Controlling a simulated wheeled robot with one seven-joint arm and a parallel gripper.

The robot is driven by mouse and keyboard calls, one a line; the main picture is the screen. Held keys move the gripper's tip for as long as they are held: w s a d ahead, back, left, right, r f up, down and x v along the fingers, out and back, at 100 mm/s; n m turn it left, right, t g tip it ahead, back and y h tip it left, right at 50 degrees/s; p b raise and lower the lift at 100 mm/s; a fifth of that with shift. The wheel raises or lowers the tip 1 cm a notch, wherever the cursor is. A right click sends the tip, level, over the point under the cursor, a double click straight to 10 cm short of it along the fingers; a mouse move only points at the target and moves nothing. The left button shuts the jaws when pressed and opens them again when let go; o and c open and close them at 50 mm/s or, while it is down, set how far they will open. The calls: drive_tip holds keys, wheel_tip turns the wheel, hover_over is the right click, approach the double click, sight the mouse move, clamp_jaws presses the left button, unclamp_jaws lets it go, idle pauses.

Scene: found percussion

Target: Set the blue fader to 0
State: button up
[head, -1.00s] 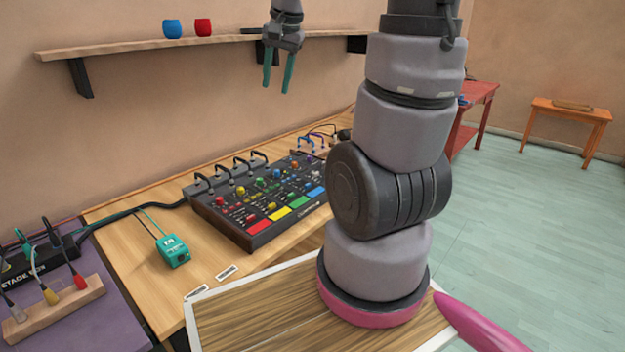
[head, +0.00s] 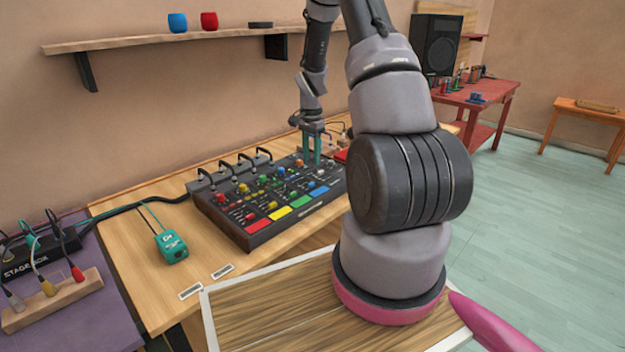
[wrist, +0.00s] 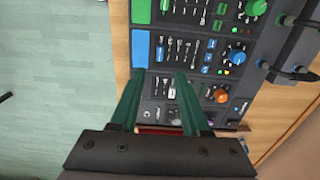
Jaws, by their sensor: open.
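The black mixer (head: 262,224) lies on the wooden table, with red, yellow, green and blue pads along its front edge. The blue pad (head: 319,191) is near the right end; it also shows in the wrist view (wrist: 140,48). Small sliders (wrist: 180,52) lie beside it on the blue channel, with a blue knob (wrist: 236,57) farther along. The blue fader's exact setting is too small to read. My gripper (head: 313,160) is over the mixer's right end, fingers pointing down. In the wrist view my gripper (wrist: 160,78) is open and empty, its green fingers on either side of a slider with a pale cap.
Cables and plugs (wrist: 290,70) stand along the mixer's back edge. A teal box (head: 171,247) sits on the table left of the mixer. A red object (head: 341,156) lies beyond the mixer's right end. A shelf with blue and red cups (head: 178,22) hangs above.

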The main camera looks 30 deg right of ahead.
sight(311, 183)
wheel_tip(311, 183, down, 9)
drive_tip(key=shift+f, duration=0.1)
idle(0.3)
clamp_jaws()
idle(1.3)
